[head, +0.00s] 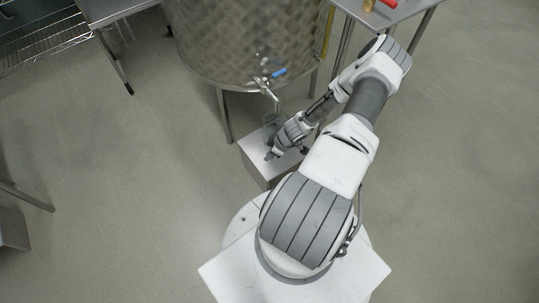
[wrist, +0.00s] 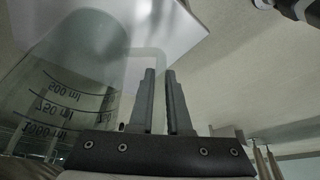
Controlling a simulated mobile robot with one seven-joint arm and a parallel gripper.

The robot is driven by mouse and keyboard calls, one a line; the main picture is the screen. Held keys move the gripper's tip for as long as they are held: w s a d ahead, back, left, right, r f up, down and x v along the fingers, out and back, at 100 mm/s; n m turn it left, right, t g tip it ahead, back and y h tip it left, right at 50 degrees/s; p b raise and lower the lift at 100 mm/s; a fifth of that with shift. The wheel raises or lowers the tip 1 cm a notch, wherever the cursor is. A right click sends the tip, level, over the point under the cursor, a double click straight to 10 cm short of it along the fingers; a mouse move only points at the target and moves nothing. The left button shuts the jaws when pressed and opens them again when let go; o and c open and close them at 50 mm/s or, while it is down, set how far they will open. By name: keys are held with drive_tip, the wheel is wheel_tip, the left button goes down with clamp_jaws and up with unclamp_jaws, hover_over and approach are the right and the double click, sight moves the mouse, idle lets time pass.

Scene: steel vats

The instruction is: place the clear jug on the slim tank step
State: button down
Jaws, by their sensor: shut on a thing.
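The clear jug (wrist: 75,85) fills the left of the wrist view, with dark volume marks that read upside down there. Its handle (wrist: 150,52) runs to the two fingers of my gripper (wrist: 163,95), which are shut on it. In the head view the jug (head: 271,122) is faint, under the tap and partly behind my gripper (head: 274,153). The slim tank step (head: 254,157) is a pale box in front of the vat, and my gripper is over its top. I cannot tell whether the jug's base touches the step.
The large steel vat (head: 245,40) stands on legs behind the step. Its tap (head: 268,88) with a blue lever (head: 279,73) sticks out close above the jug. A steel table (head: 395,12) is at the upper right and a wire rack (head: 40,40) at the upper left.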

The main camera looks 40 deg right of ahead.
drive_tip(key=shift+f, duration=0.1)
drive_tip(key=c, duration=0.9)
unclamp_jaws()
drive_tip(key=p+v, duration=0.4)
drive_tip(key=v, duration=0.8)
drive_tip(key=shift+w+r, duration=0.1)
drive_tip(key=shift+r, duration=0.15)
